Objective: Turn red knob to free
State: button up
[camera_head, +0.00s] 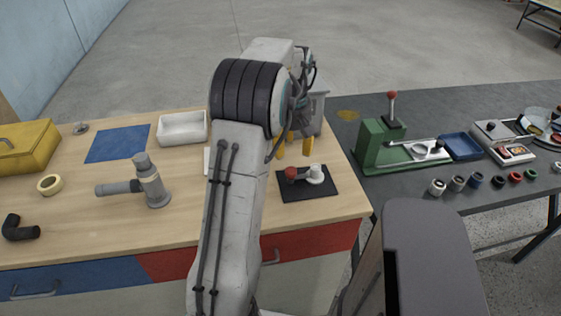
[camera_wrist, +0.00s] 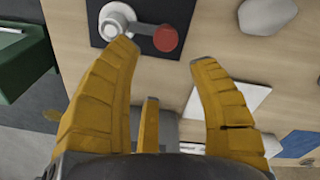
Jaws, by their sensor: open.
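The red knob (camera_head: 291,173) sits at the end of a short grey lever, joined to a round white hub (camera_head: 316,174) on a black square plate (camera_head: 318,191) on the wooden bench. In the wrist view the red knob (camera_wrist: 166,39) lies just beyond the fingertips, and the white hub (camera_wrist: 115,20) is to its left. My gripper (camera_head: 293,150) has yellow fingers and is above and behind the plate. In the wrist view my gripper (camera_wrist: 161,56) is open and empty, with the knob between the lines of its fingers. No label on the plate is readable.
A grey pipe fitting (camera_head: 151,185), white tray (camera_head: 182,128), blue mat (camera_head: 118,143) and yellow toolbox (camera_head: 27,147) stand on the left bench. A green press (camera_head: 385,143) stands on the dark table at right. Bare wood surrounds the black plate.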

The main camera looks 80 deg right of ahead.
aim_at(291, 170)
jog(key=shift+s+a+n, duration=0.1)
jog(key=shift+a+n, duration=0.5)
jog(key=shift+n, duration=0.5)
jog(key=shift+a+n, duration=0.1)
jog(key=shift+n, duration=0.7)
jog(key=shift+f, duration=3.65)
grip_shut()
